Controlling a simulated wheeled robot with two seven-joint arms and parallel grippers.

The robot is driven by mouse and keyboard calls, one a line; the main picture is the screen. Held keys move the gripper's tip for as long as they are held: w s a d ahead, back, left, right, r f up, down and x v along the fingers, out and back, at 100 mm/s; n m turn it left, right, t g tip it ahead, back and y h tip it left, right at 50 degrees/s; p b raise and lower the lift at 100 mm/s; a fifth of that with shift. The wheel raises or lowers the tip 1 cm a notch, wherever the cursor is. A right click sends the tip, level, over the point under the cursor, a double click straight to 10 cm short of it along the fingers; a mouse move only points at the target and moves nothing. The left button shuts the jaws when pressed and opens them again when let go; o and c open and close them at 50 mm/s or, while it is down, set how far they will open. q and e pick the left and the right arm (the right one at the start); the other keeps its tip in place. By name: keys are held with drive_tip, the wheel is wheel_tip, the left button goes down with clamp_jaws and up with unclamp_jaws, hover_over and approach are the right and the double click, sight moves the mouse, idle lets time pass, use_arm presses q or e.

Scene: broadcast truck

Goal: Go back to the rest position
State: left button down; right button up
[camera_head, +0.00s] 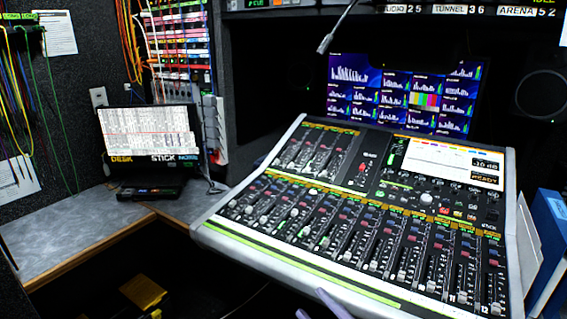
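My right gripper (314,303) shows only at the bottom edge, as two pale purple fingertips in front of the mixing console's near edge. The tips stand apart with nothing seen between them; the rest of the gripper is cut off by the frame. My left gripper is not in view. The mixing console (300,258), with rows of faders, coloured buttons and a small screen, fills the middle and right.
At left, a small screen device (150,135) stands on a grey counter (75,240). Cables hang on the left wall. A blue box (549,245) is at far right.

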drive_tip(key=s+d+f+m+g+h, duration=0.1)
drive_tip(key=s+d+f+m+h, duration=0.15)
drive_tip(key=f, duration=0.35)
drive_tip(key=s+d+f+m+g+h, duration=0.1)
drive_tip(key=s+d+f+m+h, duration=0.1)
drive_tip(key=d+f+m+h, duration=0.3)
drive_tip(key=s+d+f+m+g+h, duration=0.1)
drive_tip(key=s+f+m, duration=0.2)
drive_tip(key=f, duration=0.4)
drive_tip(key=s+d+f+m+g+h, duration=0.1)
drive_tip(key=s+d+f+m+g, duration=0.1)
drive_tip(key=s+f, duration=0.8)
drive_tip(key=s+m+g, duration=0.1)
drive_tip(key=s+g, duration=0.1)
drive_tip(key=shift+m+g, duration=0.3)
drive_tip(key=shift+m, duration=0.05)
drive_tip(key=shift+c, duration=0.4)
